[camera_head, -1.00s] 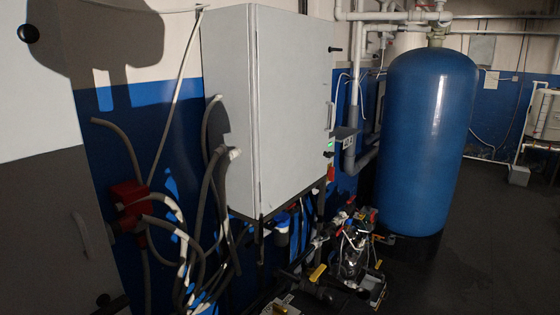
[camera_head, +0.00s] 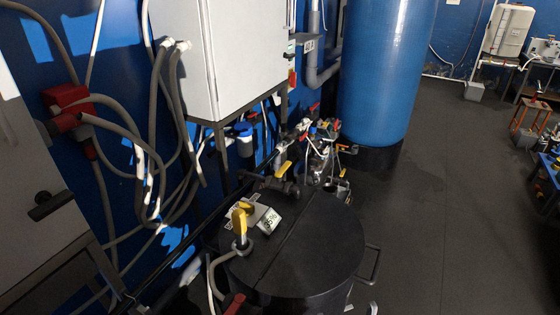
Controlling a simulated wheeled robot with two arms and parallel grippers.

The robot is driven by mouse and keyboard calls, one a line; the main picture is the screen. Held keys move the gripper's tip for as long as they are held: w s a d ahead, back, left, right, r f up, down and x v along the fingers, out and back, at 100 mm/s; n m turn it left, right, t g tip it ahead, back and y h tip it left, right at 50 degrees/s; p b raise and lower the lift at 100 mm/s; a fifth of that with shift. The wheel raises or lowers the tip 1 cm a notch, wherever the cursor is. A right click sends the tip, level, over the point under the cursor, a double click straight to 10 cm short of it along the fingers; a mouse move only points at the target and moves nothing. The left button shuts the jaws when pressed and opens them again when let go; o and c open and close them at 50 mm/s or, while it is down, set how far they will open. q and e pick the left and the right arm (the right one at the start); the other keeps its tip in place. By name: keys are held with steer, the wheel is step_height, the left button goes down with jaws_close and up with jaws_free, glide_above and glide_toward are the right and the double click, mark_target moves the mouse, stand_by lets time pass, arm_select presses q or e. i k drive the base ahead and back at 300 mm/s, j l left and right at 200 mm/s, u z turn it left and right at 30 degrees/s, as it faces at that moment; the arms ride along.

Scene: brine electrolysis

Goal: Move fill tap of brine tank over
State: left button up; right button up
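The black round tank (camera_head: 310,262) stands at the bottom middle with a flat dark lid, which I take to be the brine tank. A tap with an upright yellow handle (camera_head: 239,220) sits at the lid's left edge, with a pale hose running down from it. A second yellow handle (camera_head: 282,171) is on a dark pipe behind the tank. I cannot tell for sure which of the two is the fill tap. Neither of my grippers shows in the view.
A grey cabinet (camera_head: 245,55) stands behind on the left, with grey hoses and a red connector (camera_head: 70,100) beside it. A tall blue vessel (camera_head: 385,75) stands at the back. A metal side handle (camera_head: 371,265) sticks out from the tank.

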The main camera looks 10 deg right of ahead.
mark_target(279, 173)
steer(key=k+l+u, duration=0.2)
steer(key=l, duration=0.2)
steer(key=l+u, duration=0.15)
steer(key=l, duration=0.2)
steer(key=k+l+u, duration=0.2)
steer(key=l, duration=0.2)
steer(key=l+u, duration=0.2)
steer(key=l, duration=0.15)
steer(key=i+l+u, duration=0.15)
steer(key=l+u, duration=0.25)
steer(key=l, duration=0.45)
steer(key=l+u, duration=0.35)
steer(key=l, duration=0.5)
steer(key=i+l+u, duration=0.4)
steer(key=i+l, duration=0.15)
steer(key=l, duration=0.1)
